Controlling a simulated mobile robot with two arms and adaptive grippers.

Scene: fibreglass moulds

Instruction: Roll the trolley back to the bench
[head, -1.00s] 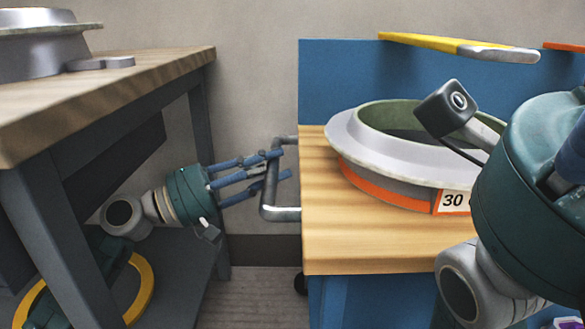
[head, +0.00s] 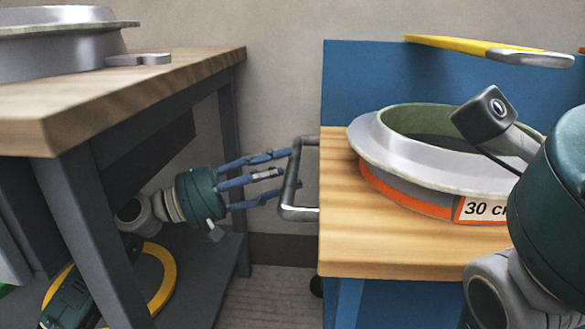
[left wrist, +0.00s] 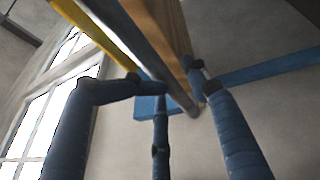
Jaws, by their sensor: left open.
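The trolley (head: 385,262) has a blue body, a wooden top and a grey metal handle (head: 290,184) on its left side. The wooden bench (head: 170,88) with grey legs stands to its left, with a narrow gap between them. My left gripper (head: 288,170) is open in that gap, its blue fingers at the upright bar of the handle. In the left wrist view, the handle bar (left wrist: 150,65) runs between the spread fingers (left wrist: 155,90); whether they touch it I cannot tell. My right arm is at the right edge; its fingers are not seen.
A grey ring-shaped mould (head: 375,150) with an orange band and a "30 c…" label sits on the trolley top. A yellow-and-grey tool (head: 480,48) lies on the blue back panel. The bench holds another mould (head: 60,55) and a small grey part (head: 140,60).

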